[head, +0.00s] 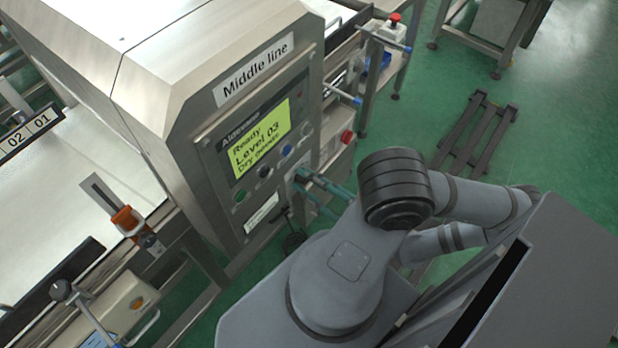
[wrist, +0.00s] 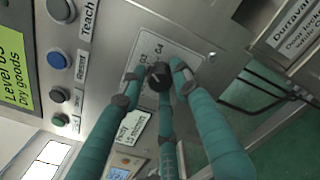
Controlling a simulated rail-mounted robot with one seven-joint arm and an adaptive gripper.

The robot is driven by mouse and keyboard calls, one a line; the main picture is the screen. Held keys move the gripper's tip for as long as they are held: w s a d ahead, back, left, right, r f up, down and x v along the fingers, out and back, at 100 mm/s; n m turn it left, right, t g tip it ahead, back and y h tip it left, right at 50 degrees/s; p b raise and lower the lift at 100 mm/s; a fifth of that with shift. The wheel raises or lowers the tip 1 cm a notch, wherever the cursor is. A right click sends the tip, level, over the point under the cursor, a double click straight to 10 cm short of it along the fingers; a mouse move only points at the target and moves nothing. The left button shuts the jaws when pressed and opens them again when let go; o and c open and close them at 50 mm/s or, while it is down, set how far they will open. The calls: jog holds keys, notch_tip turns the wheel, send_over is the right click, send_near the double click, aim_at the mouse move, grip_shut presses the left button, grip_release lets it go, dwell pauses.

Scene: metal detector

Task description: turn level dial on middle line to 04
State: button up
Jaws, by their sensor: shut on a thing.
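The middle line metal detector (head: 180,70) bears a "Middle line" label and a lit screen (head: 260,140) reading "Ready, Level 03, Dry goods". In the wrist view the black level dial (wrist: 160,77) sits on a pale scale plate (wrist: 190,57) with a printed "04" near its upper end. My gripper (wrist: 161,71) has its teal fingers shut on the dial. Fingers and dial cover part of the scale, and the dial's pointer cannot be made out.
A small label plate (wrist: 131,127) is close to the fingers.

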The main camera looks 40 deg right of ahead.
jog(key=m+p, duration=0.1)
jog(key=m, duration=0.4)
jog(key=shift+m, duration=0.4)
dwell(0.3)
jog(key=o, duration=1.2)
jog(key=s, duration=0.4)
jog(key=s+d, duration=0.1)
jog(key=s, duration=0.7)
jog(key=shift+d, duration=0.3)
jog(key=shift+w, duration=0.1)
